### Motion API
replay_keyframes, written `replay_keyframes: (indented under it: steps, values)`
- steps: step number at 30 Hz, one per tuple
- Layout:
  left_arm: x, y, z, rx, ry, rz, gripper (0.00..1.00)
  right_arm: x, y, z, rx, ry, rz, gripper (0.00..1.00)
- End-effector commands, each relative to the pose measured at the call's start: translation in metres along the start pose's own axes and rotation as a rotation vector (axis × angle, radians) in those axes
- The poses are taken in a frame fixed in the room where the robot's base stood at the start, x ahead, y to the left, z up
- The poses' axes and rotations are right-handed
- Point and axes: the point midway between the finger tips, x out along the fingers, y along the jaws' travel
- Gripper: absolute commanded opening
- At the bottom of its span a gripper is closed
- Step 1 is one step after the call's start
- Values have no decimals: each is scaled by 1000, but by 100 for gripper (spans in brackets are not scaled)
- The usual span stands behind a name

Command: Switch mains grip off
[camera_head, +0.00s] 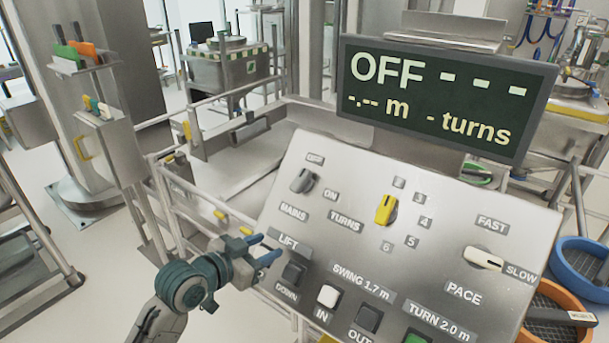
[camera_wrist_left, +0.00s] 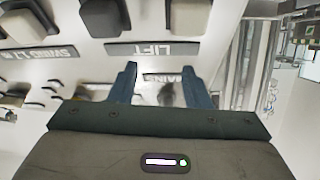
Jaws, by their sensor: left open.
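The grey mains knob (camera_head: 303,181) sits at the upper left of the sloping panel (camera_head: 440,235), beside its OFF and ON labels. Its ridge appears to tilt up toward OFF. The display (camera_head: 440,98) above reads OFF with dashes. My left gripper (camera_head: 264,248) is open and empty, below and left of the knob near the LIFT label, apart from the knob. In the left wrist view its blue fingers (camera_wrist_left: 158,72) point at the upside-down LIFT and MAINS labels. A dark blurred shape between them may be the knob. My right gripper is not in view.
A yellow turns knob (camera_head: 386,209), a white pace knob (camera_head: 484,259) and several push buttons, including a dark one (camera_head: 293,273) near my left gripper, stand out from the panel. Rails (camera_head: 185,190) run left of the panel. Blue (camera_head: 580,265) and orange bins stand at right.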

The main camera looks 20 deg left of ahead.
Motion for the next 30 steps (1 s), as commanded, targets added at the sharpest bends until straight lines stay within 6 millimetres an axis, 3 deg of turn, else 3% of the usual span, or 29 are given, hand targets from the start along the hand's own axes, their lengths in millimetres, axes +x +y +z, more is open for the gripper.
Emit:
replay_keyframes:
  steps: [1, 6, 9, 17, 30]
  values:
    - [2, -6, -20, 17, 54, 6, 44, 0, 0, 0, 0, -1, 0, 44]
    - [3, -22, -83, 56, 229, 28, 44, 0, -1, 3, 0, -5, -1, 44]
    - [2, -27, -104, 67, 290, 36, 44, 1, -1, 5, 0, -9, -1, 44]
    - [15, -29, -118, 64, 314, 37, 44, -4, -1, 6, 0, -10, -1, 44]
    - [81, -24, -140, 63, 311, 39, 44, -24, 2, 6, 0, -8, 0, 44]
